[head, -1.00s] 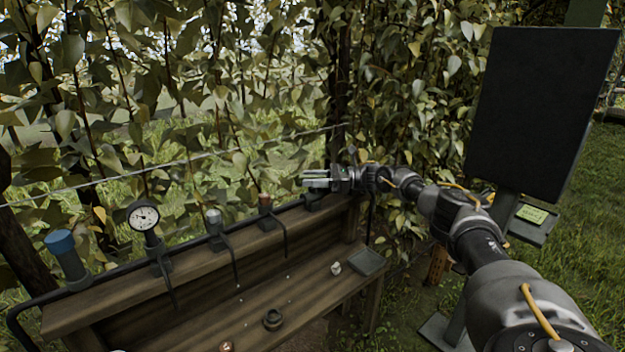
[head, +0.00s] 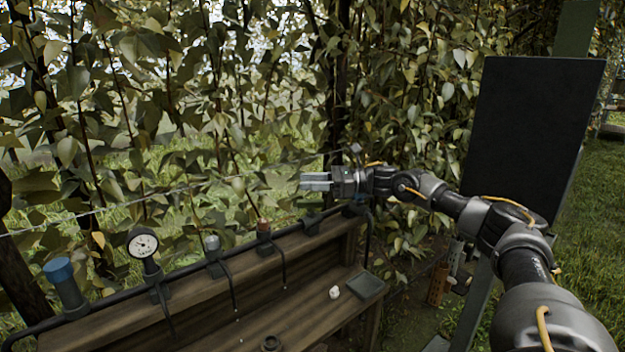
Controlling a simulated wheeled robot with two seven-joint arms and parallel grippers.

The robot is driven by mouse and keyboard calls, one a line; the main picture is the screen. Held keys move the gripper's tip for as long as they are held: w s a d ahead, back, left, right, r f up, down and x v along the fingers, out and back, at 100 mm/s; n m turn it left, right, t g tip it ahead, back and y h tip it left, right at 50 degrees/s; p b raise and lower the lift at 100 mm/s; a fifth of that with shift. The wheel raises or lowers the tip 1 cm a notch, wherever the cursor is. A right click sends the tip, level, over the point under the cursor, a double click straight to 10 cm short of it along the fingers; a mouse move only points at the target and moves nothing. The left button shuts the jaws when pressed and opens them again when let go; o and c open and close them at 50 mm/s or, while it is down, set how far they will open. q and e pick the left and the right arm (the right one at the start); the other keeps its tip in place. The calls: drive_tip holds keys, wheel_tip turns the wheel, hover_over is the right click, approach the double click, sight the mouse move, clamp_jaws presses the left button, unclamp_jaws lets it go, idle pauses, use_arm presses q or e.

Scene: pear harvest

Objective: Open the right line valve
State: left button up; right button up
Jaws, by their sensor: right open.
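A dark pipe runs along the top of the wooden bench (head: 205,295). On it stand a grey-topped fitting (head: 212,243) and a red-brown-topped fitting (head: 264,227), each with a thin tube hanging down. Further right is a dark low fitting (head: 311,222). I cannot tell for sure which of these is the right line valve, or its setting. My right gripper (head: 316,182) is open and empty. Its fingers point left, above the dark low fitting and apart from it. My left gripper is not in view.
A round gauge (head: 143,244) and a blue-capped cylinder (head: 62,277) stand further left on the pipe. A small white object (head: 335,292) and a grey tray (head: 366,287) lie on the lower shelf. Leafy trees rise behind the bench. A dark panel (head: 530,135) stands at right.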

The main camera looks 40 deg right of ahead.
drive_tip(key=s+a+r, duration=0.3)
drive_tip(key=s+a, duration=0.1)
drive_tip(key=s, duration=0.1)
drive_tip(key=shift+s, duration=0.15)
